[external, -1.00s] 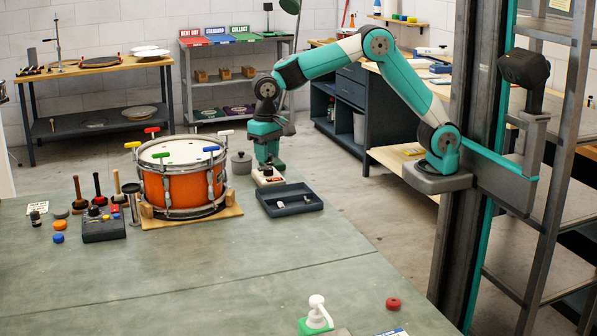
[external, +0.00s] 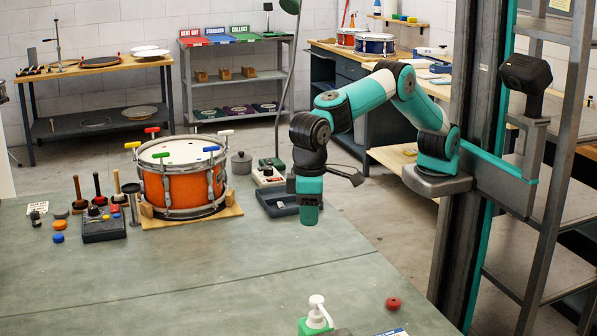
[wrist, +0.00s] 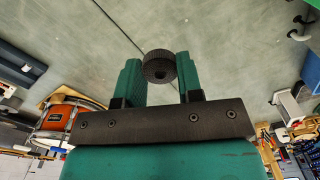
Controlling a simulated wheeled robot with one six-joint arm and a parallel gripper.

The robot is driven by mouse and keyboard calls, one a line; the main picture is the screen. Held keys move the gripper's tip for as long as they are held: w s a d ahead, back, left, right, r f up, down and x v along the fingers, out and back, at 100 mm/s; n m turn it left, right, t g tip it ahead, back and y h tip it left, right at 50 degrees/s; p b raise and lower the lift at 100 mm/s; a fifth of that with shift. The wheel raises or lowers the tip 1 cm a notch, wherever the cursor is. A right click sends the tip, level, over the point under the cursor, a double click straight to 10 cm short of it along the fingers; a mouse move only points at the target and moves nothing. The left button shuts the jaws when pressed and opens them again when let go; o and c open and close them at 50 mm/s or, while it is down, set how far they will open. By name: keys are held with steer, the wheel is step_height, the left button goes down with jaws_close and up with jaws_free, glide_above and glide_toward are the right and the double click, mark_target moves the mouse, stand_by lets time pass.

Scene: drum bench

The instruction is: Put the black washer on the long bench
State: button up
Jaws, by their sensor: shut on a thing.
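My gripper (external: 309,214) hangs over the right part of the long bench (external: 230,270), in front of the grey tray in the external view. In the wrist view my gripper (wrist: 160,75) is shut on the black washer (wrist: 159,66), a thick dark disc with a small centre hole, held between the two green fingertips. The washer is hidden in the external view. I cannot tell the exact height above the bench.
An orange drum (external: 180,185) on a wooden base stands to the left. The grey tray (external: 273,203) is just behind my gripper. A red round piece (external: 392,304) and a pump bottle (external: 316,318) are near the front. The middle of the bench is clear.

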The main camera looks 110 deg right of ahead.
mark_target(308, 294)
step_height(308, 294, down, 19)
steer(key=shift+p, duration=0.85)
steer(key=shift+f, duration=0.15)
steer(key=o, duration=0.9)
